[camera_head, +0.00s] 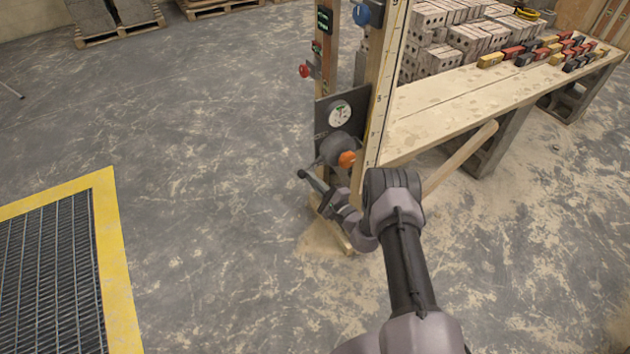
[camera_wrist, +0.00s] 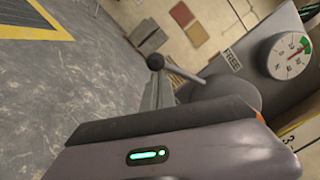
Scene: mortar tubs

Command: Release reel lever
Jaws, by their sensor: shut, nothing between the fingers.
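The reel (camera_head: 333,149) is a grey round housing on a dark plate fixed to a wooden post. It also shows in the wrist view (camera_wrist: 236,92), partly hidden by my gripper's body. Its lever ends in a black ball knob (camera_head: 302,174), which also shows in the wrist view (camera_wrist: 155,62). My gripper (camera_head: 322,192) is shut and empty, close beside the lever. In the wrist view its narrow grey fingers (camera_wrist: 158,92) end just below the knob. I cannot tell whether they touch it.
A dial gauge (camera_wrist: 288,55) and a FREE label (camera_wrist: 232,60) are on the plate. An orange knob (camera_head: 347,159) sits beside the reel. A wooden bench (camera_head: 450,110) with bricks stands right. A yellow-edged floor grate (camera_head: 125,290) lies left. The floor between is clear.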

